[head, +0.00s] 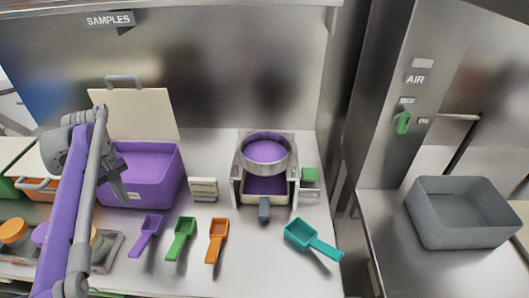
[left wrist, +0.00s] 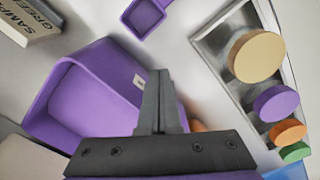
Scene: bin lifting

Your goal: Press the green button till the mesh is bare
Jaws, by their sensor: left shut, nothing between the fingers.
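The green button (head: 309,175) is a small green block on the right side of the metal sieve stand (head: 237,172). A round sieve (head: 288,165) sits on top of the stand, and purple material (head: 265,150) covers its mesh. Below it is a pale-rimmed pan (head: 279,198) with purple inside and a grey handle toward me. My left gripper (head: 122,197) is shut and empty, over the purple bin (head: 155,165), well left of the button. In the left wrist view the closed fingers (left wrist: 158,75) show in front of the bin. My right gripper is not in view.
Purple (head: 147,234), green (head: 181,238), orange (head: 217,238) and teal (head: 312,239) scoops lie along the front. A small sign (head: 203,188) stands left of the stand. A tray of coloured jars (left wrist: 222,70) is near my left arm. A grey bin (head: 465,212) and green AIR switch (head: 402,122) are right.

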